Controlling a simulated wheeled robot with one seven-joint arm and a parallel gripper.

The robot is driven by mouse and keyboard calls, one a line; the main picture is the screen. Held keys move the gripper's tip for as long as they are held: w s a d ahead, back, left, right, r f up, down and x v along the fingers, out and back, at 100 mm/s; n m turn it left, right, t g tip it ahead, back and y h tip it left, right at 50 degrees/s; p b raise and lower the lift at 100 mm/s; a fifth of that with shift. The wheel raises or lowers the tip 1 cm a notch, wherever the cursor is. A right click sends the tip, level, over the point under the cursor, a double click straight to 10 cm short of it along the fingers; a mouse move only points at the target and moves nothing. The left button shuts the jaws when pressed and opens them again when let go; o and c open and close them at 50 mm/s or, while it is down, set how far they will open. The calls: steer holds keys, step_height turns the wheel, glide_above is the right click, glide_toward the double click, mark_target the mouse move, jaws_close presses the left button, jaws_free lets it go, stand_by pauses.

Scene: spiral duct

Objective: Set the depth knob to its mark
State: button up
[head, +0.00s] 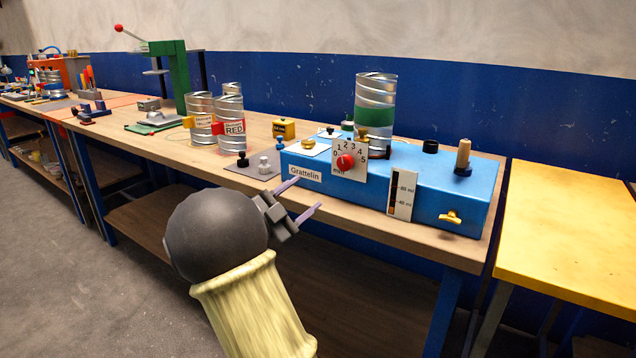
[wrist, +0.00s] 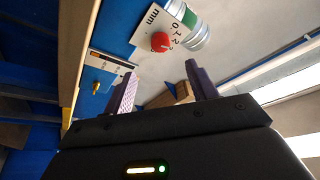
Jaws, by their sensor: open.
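The depth knob is a red round knob (head: 345,162) on a white dial plate (head: 335,150) numbered 0 to 5 and lettered mm. The plate stands upright on the front of the blue machine (head: 430,185) labelled Grattelin. Which number the knob points to is too small to tell. In the wrist view the red knob (wrist: 160,42) is beyond the fingertips, at the upper middle. My gripper (head: 302,198) is open and empty, in front of the machine and left of the knob, apart from it. Its two purple fingers also show in the wrist view (wrist: 160,75).
A spiral duct piece with a green band (head: 375,115) stands on the machine behind the dial. A brass knob (head: 450,217) and a level scale (head: 402,195) are on its front. A yellow table (head: 565,235) stands right.

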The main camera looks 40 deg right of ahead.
steer(key=v, duration=0.4)
steer(key=shift+a+f, duration=0.1)
steer(key=shift+a, duration=0.25)
steer(key=w+a+f+n+t+y, duration=0.2)
steer(key=w+f+n+t+y, duration=0.2)
steer(key=w+n+t+y, duration=0.35)
steer(key=s+a+f+n+t+y, duration=0.2)
steer(key=s+a+f+n+y, duration=0.2)
steer(key=a+f+n+y, duration=0.4)
steer(key=s+a+f+n+g+y, duration=0.3)
steer(key=s+f+n+g, duration=0.15)
steer(key=s, duration=0.65)
steer(key=s+a+f+n+g+y, duration=0.3)
steer(key=s+a+f+n+g, duration=0.15)
steer(key=s, duration=0.55)
step_height(320, 180, up, 31)
steer(key=p, duration=3)
steer(key=shift+s+d+f+n, duration=0.2)
steer(key=shift+s+d+n, duration=0.15)
steer(key=shift+s+d, duration=0.1)
